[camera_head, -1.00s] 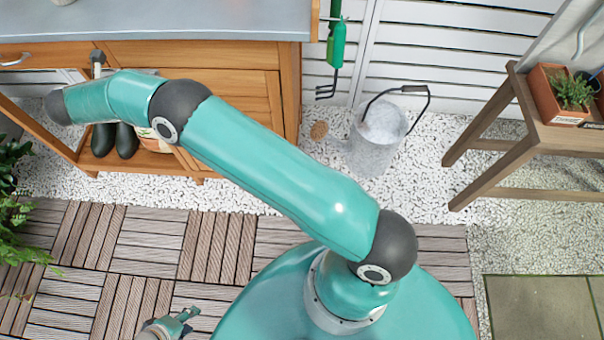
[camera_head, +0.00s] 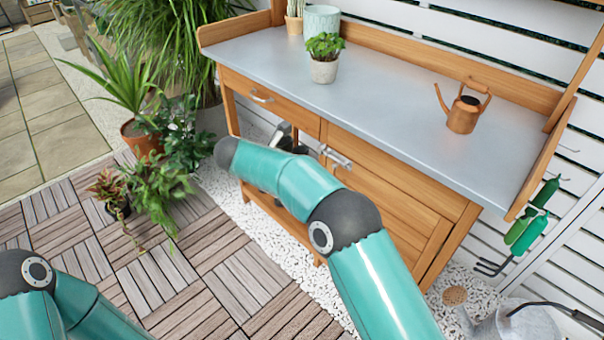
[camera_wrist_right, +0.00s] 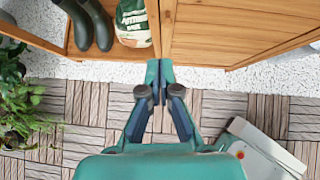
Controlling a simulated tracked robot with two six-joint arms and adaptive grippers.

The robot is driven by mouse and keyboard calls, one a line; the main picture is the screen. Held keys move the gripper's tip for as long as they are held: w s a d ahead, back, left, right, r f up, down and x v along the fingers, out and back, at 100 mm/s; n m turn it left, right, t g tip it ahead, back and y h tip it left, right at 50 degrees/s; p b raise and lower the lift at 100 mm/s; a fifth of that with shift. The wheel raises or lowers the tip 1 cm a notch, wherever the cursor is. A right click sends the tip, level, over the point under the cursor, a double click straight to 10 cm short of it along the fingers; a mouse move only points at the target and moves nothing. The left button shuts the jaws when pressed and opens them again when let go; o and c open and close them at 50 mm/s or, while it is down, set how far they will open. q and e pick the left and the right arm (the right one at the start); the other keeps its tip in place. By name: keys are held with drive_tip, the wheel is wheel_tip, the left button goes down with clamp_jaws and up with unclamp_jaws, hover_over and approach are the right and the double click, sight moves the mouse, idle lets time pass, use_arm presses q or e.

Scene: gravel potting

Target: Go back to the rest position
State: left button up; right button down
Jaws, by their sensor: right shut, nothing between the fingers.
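My right arm (camera_head: 372,270) reaches from the bottom of the head view up and left, in front of the wooden potting bench. Its gripper is hidden there. In the right wrist view my right gripper (camera_wrist_right: 160,72) is shut with its fingertips together and empty. It points at the bench's lower front, beside the edge of the cabinet door (camera_wrist_right: 225,40). My left arm (camera_head: 45,300) shows at the bottom left of the head view; its gripper is outside the picture.
The bench top (camera_head: 390,105) holds a potted herb (camera_head: 324,58) and a copper watering can (camera_head: 464,108). Boots (camera_wrist_right: 90,25) and a potting bag (camera_wrist_right: 132,22) stand on the lower shelf. Plants (camera_head: 150,130) stand left. A metal watering can (camera_head: 520,322) is bottom right.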

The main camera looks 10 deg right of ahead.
drive_tip(key=s+d+f+n+t+y, duration=0.15)
drive_tip(key=d+f+n, duration=0.25)
drive_tip(key=f+n, duration=0.45)
drive_tip(key=s+d+f+n+t, duration=0.15)
drive_tip(key=d+f+n, duration=0.35)
drive_tip(key=n, duration=0.7)
drive_tip(key=s+a+f+n+g+y, duration=0.2)
drive_tip(key=s+f+n+y, duration=0.1)
drive_tip(key=s+f+n, duration=0.4)
drive_tip(key=s+a+f+n+g+y, duration=0.1)
drive_tip(key=s+f+n+y, duration=0.1)
drive_tip(key=s+n, duration=0.45)
drive_tip(key=s+a+f+n+g+y, duration=0.25)
drive_tip(key=s+f+n, duration=0.25)
drive_tip(key=s, duration=0.5)
drive_tip(key=s+a+n+g+y, duration=0.15)
drive_tip(key=s+n, duration=0.35)
drive_tip(key=s, duration=0.6)
wheel_tip(320, 180, up, 18)
drive_tip(key=g+p, duration=0.1)
drive_tip(key=p, duration=1.6)
drive_tip(key=shift+s+f, duration=0.2)
drive_tip(key=shift+f, duration=0.05)
drive_tip(key=shift+f+y, duration=0.1)
drive_tip(key=shift+y, duration=0.15)
